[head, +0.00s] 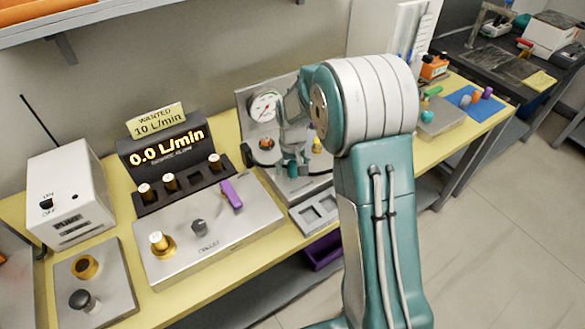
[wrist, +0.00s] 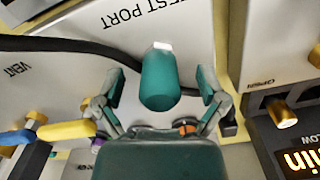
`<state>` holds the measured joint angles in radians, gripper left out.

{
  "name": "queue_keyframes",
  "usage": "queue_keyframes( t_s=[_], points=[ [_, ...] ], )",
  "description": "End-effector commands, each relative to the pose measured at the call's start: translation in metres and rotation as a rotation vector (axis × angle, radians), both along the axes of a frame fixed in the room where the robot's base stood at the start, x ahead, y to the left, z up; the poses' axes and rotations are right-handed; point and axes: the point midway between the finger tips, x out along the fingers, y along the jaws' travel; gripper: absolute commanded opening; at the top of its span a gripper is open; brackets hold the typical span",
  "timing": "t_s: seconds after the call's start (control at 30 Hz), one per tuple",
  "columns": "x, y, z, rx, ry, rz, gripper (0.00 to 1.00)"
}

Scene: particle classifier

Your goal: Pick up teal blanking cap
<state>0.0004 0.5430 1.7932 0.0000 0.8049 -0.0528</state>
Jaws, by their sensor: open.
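The teal blanking cap (wrist: 160,80) is a rounded cylinder in the middle of the wrist view. A small pale piece shows at its far end, by the panel printed TEST PORT (wrist: 150,18). My gripper (wrist: 162,84) is open, with one finger to the left of the cap and one to the right. Gaps show between the cap and both fingers. In the head view my gripper (head: 292,168) points down in front of the gauge panel, and I cannot clearly separate the cap from my teal fingers there.
A dark hose (wrist: 60,46) runs behind the cap. A yellow and blue valve handle (wrist: 62,131) is at the lower left of the wrist view. In the head view the flow display (head: 165,155) and the metal collet panel (head: 210,232) stand left of my arm.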

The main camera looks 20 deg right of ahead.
Motion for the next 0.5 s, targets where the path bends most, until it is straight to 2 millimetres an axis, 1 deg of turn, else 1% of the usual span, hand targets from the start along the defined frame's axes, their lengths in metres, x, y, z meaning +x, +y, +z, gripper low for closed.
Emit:
queue_keyframes(
  t_s=[0.2,0.23,0.27,0.3,0.37,0.4,0.5],
  points=[
    [-0.0001,0.0001,-0.0015,0.000,0.000,0.000,0.91],
    [-0.0001,0.0001,-0.0015,0.000,0.000,0.000,0.86],
    [-0.0001,0.0001,-0.0014,0.000,0.000,0.000,0.73],
    [-0.0001,0.0002,-0.0014,0.000,0.000,0.000,0.55],
    [-0.0001,0.0002,-0.0014,0.000,0.000,0.000,0.29],
    [-0.0001,0.0002,-0.0014,0.000,0.000,0.000,0.12],
    [-0.0001,0.0001,-0.0017,0.000,0.000,0.000,0.10]
  ],
)
